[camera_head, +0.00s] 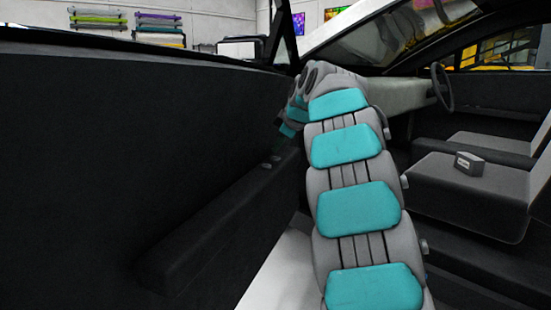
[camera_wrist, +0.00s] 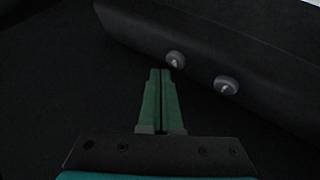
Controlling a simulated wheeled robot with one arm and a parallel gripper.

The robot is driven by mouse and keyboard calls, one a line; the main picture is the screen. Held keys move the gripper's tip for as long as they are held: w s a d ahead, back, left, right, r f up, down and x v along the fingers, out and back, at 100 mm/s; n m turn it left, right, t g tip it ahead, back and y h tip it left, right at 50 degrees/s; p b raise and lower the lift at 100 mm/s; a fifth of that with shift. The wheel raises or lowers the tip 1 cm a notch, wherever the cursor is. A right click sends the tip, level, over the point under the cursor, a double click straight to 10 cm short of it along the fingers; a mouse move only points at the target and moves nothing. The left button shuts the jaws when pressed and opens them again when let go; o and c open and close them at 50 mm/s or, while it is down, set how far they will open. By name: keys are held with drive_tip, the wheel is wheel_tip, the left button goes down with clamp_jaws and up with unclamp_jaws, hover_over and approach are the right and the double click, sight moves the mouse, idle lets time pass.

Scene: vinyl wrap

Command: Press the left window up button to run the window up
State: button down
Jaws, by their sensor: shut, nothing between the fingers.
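Two round grey buttons sit on the dark armrest (camera_wrist: 262,68) of the car door. In the wrist view one button (camera_wrist: 175,60) is nearer the fingertips, and the other button (camera_wrist: 227,84) is to its right. Each has a small pale mark too small to read, so I cannot tell which is window up. My gripper (camera_wrist: 161,71) has two green fingers shut together with nothing between them. The tips are just left of and below the nearer button; I cannot tell if they touch it. In the head view the buttons show small on the armrest (camera_head: 225,217), beside my gripper.
The black door panel (camera_head: 120,130) fills the left of the head view. Car seats (camera_head: 470,190), a small grey box (camera_head: 469,163) on one seat and a steering wheel (camera_head: 442,87) are at right. A shelf rack (camera_head: 97,18) is far back left.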

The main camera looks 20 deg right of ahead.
drive_tip(key=shift+f, duration=0.15)
idle(0.7)
drive_tip(key=shift+f+b, duration=0.35)
drive_tip(key=shift+b, duration=0.35)
